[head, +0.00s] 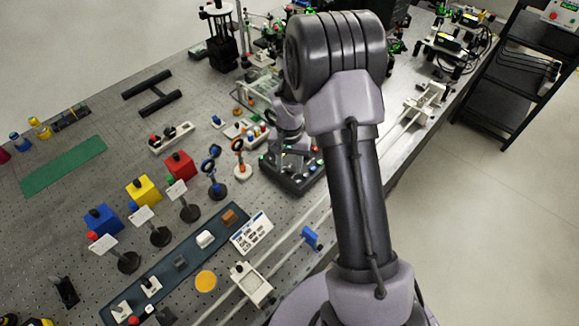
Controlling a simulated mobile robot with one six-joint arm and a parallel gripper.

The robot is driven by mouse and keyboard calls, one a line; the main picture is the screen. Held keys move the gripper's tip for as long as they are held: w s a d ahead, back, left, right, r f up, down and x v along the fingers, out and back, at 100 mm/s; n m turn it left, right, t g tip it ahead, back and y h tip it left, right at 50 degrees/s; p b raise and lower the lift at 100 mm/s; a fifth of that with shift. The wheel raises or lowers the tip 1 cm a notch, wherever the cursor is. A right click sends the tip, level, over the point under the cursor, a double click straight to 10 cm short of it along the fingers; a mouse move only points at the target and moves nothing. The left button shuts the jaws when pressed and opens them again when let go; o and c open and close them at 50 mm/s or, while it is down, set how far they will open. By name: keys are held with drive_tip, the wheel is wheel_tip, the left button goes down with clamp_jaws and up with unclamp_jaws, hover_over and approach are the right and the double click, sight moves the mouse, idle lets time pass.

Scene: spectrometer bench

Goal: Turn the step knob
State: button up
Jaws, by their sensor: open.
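A dark control box (302,186) with small coloured lights or buttons sits on the bench near the middle of the head view. I cannot make out the step knob itself; the box's top is partly covered by my gripper and arm. My gripper (288,150) points down over this box, with its jaws open. Its fingertips are small and partly blended with the box, so I cannot tell whether they touch anything on it.
Ring-topped posts, a blue one (216,180) and an orange one (240,160), stand left of the box. Red (180,165), yellow (143,190) and blue (102,220) blocks stand farther left. A white rail (290,245) runs in front. Optics crowd the back.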

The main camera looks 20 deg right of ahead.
drive_tip(key=shift+f, duration=0.1)
clamp_jaws()
drive_tip(key=shift+n, duration=0.3)
drive_tip(key=n, duration=0.3)
drive_tip(key=shift+n+p, duration=0.35)
drive_tip(key=shift+n, duration=0.05)
drive_tip(key=shift+n+p, duration=0.35)
drive_tip(key=shift+n, duration=1.85)
unclamp_jaws()
